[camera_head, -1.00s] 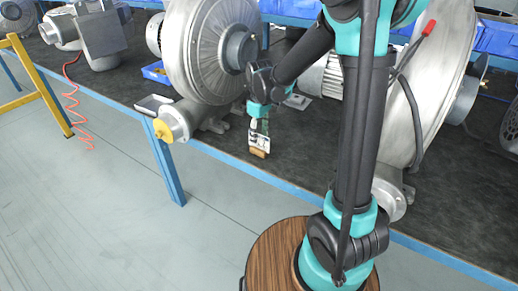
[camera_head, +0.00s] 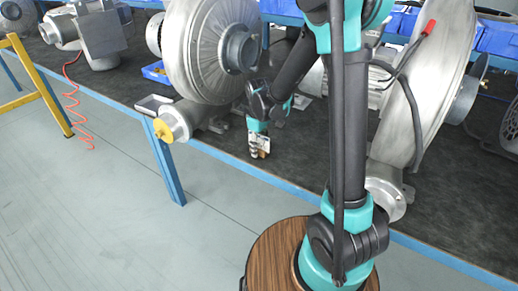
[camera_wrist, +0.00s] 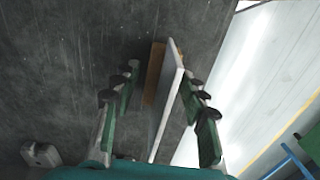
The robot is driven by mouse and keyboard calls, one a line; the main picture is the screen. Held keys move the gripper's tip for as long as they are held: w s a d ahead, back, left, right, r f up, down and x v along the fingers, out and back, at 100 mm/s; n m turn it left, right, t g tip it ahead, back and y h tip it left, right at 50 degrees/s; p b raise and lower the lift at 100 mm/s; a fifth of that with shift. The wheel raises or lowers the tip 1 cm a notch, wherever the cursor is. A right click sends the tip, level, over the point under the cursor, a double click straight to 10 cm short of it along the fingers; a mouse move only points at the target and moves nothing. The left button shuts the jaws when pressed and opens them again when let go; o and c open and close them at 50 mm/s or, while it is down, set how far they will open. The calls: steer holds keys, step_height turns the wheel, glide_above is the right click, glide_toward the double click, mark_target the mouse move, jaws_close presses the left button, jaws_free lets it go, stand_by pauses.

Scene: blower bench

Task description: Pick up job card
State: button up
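The job card (camera_wrist: 166,105) is a thin white panel seen nearly edge-on in the wrist view, with a brown block (camera_wrist: 154,72) along its left side. It stands between the fingers of my gripper (camera_wrist: 160,84), which is open. A gap shows between the card and the left finger; the right finger is closer, and I cannot tell whether it touches. In the head view my gripper (camera_head: 259,144) points down at the front part of the bench top, and only a small brown piece shows at its tips.
A large grey blower (camera_head: 205,50) stands left of my gripper, with a yellow-capped pipe (camera_head: 163,131). Another blower (camera_head: 435,80) stands on the right. The dark bench top (camera_head: 225,150) ends at a blue front edge (camera_head: 240,166). A tablet-like item (camera_head: 152,104) lies farther left.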

jaws_close()
steer(key=shift+r, duration=0.15)
